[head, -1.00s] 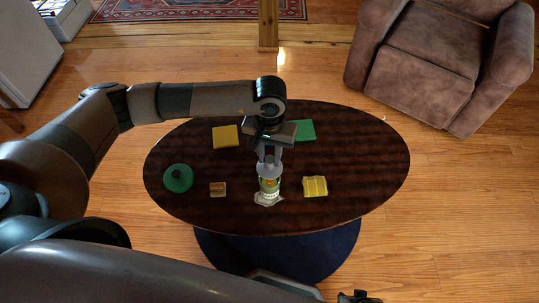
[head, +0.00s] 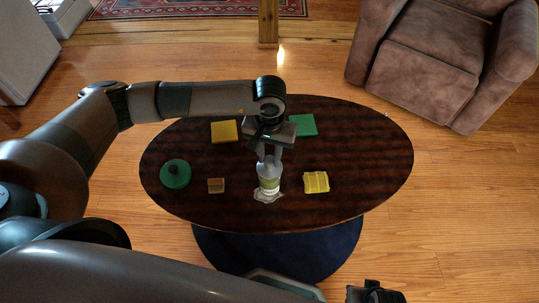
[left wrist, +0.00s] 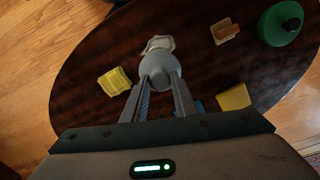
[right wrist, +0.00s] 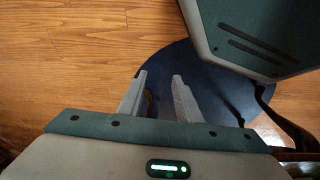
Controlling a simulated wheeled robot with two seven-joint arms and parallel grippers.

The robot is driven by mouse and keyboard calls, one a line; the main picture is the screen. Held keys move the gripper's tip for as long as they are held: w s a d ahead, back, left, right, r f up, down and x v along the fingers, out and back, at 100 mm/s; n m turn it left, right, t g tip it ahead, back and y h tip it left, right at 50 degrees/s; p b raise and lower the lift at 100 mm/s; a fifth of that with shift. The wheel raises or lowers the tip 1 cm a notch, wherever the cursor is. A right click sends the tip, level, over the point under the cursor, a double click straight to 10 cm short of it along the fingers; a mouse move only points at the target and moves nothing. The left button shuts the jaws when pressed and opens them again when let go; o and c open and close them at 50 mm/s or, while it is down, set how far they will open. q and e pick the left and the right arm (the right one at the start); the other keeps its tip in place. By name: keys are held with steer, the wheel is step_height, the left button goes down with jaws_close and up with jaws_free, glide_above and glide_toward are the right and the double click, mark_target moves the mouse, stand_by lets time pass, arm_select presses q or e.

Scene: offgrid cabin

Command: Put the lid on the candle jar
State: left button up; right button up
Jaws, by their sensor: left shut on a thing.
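The candle jar (head: 268,184), with a pale label, stands upright near the front middle of the oval dark table. My left gripper (head: 269,155) points down over it, shut on the grey rounded lid (head: 269,169). The lid is at the jar's mouth with no clear gap in the head view; I cannot tell whether it is fully seated. In the left wrist view the lid (left wrist: 160,68) sits between the fingertips and hides most of the jar. My right gripper (right wrist: 160,76) is open and empty, away from the table top.
The jar stands on a pale, irregular mat (head: 268,198). Around it on the table (head: 370,150) lie a green round thing with a dark knob (head: 175,174), a small brown block (head: 216,186), a yellow ridged block (head: 316,182), a yellow square (head: 224,131) and a green square (head: 302,125).

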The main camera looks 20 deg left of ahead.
arm_select(q)
steer(key=shift+f+b, duration=0.55)
steer(key=shift+f, duration=0.05)
steer(key=shift+f+b, duration=0.4)
steer(key=shift+b, duration=0.05)
arm_select(e)
step_height(320, 180, up, 7)
steer(key=shift+s, duration=0.4)
steer(key=shift+r, duration=0.1)
arm_select(q)
steer(key=shift+b, duration=0.3)
arm_select(e)
steer(key=shift+r, duration=0.25)
steer(key=shift+s+a, duration=0.1)
steer(key=shift+s, duration=0.15)
steer(key=shift+r, duration=0.3)
steer(key=shift+r, duration=0.2)
